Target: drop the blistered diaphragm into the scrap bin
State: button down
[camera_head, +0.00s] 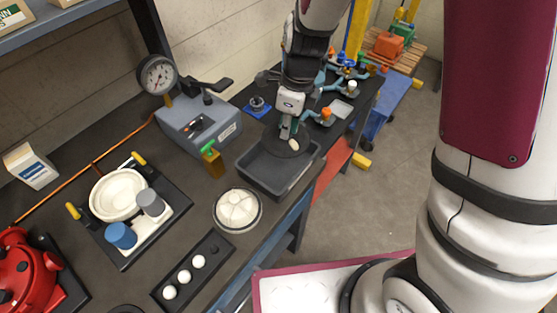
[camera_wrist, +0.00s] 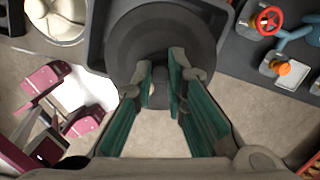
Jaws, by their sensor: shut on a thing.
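My gripper (camera_head: 287,130) points down over a dark grey open bin (camera_head: 260,178) at the middle of the bench. In the wrist view, my gripper (camera_wrist: 161,85) has its teal fingers closed about the small stem of a dark round diaphragm (camera_wrist: 150,38). The diaphragm appears held above the bin, whose wall (camera_wrist: 97,35) shows beside it. In the head view the diaphragm (camera_head: 284,146) is dark against the bin, with a pale patch on or near it, and is partly hidden by my gripper. I cannot read any label on the bin.
A cream ribbed round part (camera_head: 238,209) lies left of the bin, and also shows in the wrist view (camera_wrist: 60,18). A green-topped amber bottle (camera_head: 213,160) and a gauge tester (camera_head: 198,125) stand behind it. Valve fittings (camera_head: 327,114) stand to the right.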

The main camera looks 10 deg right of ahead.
jog(key=shift+f, duration=0.4)
jog(key=c, duration=1.5)
grip_release()
jog(key=shift+c, duration=0.2)
jog(key=shift+r, duration=0.15)
notch_tip(320, 180, up, 12)
jog(key=d, duration=0.1)
jog(key=shift+s+f, duration=0.2)
jog(key=shift+s, duration=0.2)
jog(key=shift+d, duration=0.1)
